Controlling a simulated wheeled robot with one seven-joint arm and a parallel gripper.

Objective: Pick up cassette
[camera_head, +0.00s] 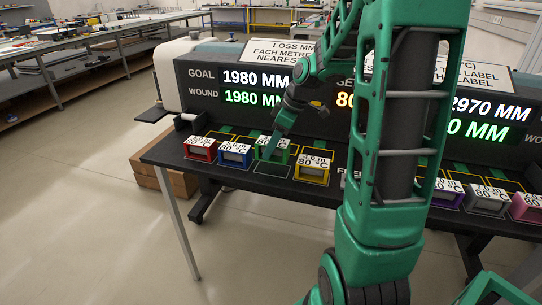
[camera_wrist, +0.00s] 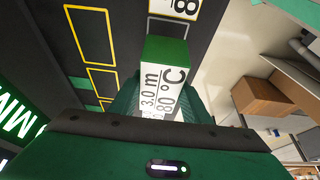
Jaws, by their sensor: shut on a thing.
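A green cassette (camera_head: 271,153) with a white label is in the row on the dark bench, between the blue cassette (camera_head: 235,157) and the yellow cassette (camera_head: 312,171). In the wrist view the green cassette (camera_wrist: 166,50) shows its label, reading 3.0 m and 80 °C. My gripper (camera_head: 277,143) is shut on this cassette from above, with a finger on each side of it in the wrist view (camera_wrist: 160,105). The cassette looks slightly higher than its neighbours, but its underside is hard to see.
A red cassette (camera_head: 200,150) stands at the left end. Purple (camera_head: 446,198), grey (camera_head: 487,204) and pink (camera_head: 526,209) cassettes stand at the right. Yellow outlines mark the bench behind the row. A display panel (camera_head: 215,89) stands behind; my arm hides the bench's middle.

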